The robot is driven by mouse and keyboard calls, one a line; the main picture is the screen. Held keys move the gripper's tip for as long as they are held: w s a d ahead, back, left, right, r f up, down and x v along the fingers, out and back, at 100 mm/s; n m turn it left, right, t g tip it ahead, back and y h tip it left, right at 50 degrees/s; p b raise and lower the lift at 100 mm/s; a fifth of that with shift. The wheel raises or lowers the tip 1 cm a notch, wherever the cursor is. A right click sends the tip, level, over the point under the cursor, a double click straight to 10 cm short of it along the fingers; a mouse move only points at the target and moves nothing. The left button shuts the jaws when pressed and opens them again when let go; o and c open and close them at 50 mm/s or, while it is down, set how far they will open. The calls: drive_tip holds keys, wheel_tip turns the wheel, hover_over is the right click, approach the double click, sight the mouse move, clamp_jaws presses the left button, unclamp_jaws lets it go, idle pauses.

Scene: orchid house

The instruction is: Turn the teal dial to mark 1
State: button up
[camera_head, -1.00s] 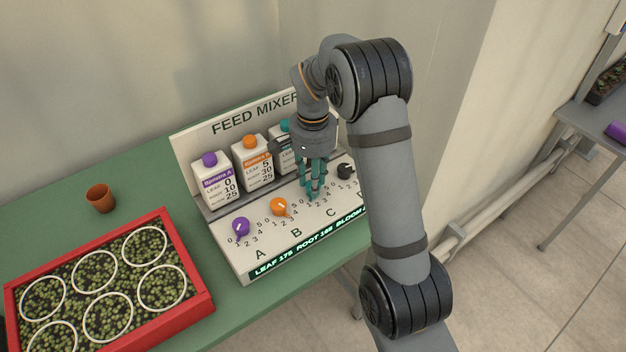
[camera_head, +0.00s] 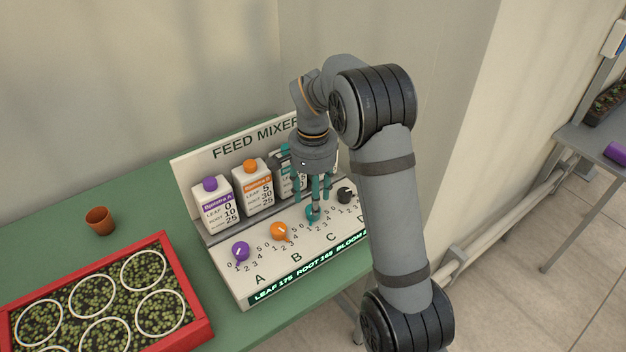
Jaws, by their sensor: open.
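The teal dial (camera_head: 312,214) sits at position C on the sloped front of the feed mixer (camera_head: 240,287). Its pointer is too small to read against the marks. My gripper (camera_head: 317,198) hangs over the dial, pointing down, with its teal fingers apart. The fingers are open, and the dial shows just below them. Whether a fingertip touches the dial is hard to tell.
The purple dial (camera_head: 241,251), orange dial (camera_head: 280,231) and black dial (camera_head: 345,194) share the panel. Cartons (camera_head: 253,187) stand behind them. A red tray (camera_head: 203,329) and a brown pot (camera_head: 99,221) are on the green bench (camera_head: 60,240).

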wheel_tip(320, 180, up, 10)
drive_tip(key=shift+f, duration=0.2)
idle(0.4)
wheel_tip(320, 180, down, 12)
drive_tip(key=shift+f, duration=0.1)
idle(0.5)
